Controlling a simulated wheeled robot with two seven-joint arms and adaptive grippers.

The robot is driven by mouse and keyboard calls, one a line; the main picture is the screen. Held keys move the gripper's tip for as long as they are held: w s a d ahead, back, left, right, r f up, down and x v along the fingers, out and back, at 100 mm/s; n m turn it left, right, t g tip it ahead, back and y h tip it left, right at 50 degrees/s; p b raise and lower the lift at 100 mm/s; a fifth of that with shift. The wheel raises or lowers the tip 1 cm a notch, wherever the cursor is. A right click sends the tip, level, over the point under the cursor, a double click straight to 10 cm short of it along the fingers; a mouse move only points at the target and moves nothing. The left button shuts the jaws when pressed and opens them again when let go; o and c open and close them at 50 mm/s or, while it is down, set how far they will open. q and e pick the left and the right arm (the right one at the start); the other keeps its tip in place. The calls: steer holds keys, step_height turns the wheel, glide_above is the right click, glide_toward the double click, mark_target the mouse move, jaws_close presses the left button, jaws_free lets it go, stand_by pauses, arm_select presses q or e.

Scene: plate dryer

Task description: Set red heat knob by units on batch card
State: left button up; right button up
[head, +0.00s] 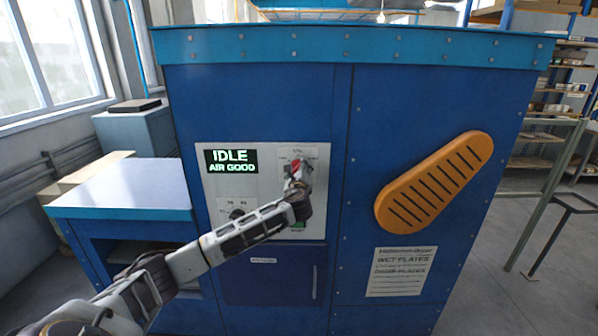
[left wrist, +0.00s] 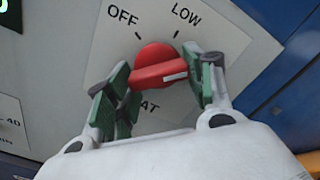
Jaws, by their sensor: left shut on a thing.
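The red heat knob (left wrist: 150,62) sits on the pale control panel (head: 211,191), with OFF and LOW printed above it in the left wrist view. Its white mark points to the right in that view, past LOW. My left gripper (left wrist: 164,80) is shut on the knob, one green-padded finger on each side. In the head view the knob (head: 295,167) shows only as a bit of red at the tip of my left gripper (head: 297,178). Other dial labels are partly hidden; letters AT show below the knob. My right gripper is out of view.
A display (head: 231,161) reads IDLE, AIR GOOD. A black knob (head: 237,214) is lower left on the panel. A white sheet (head: 401,272) about wet and damp plates is on the right, under an orange slotted guard (head: 433,183). A side table (head: 125,186) stands left.

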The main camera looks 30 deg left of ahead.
arm_select(q)
steer(key=shift+f+m, duration=0.25)
steer(key=shift+m, duration=1.25)
steer(key=o, duration=1)
steer(key=shift+o, duration=0.2)
steer(key=shift+r, duration=0.1)
steer(key=shift+s, duration=0.2)
steer(key=v, duration=1.1)
steer(key=shift+s+d, duration=0.3)
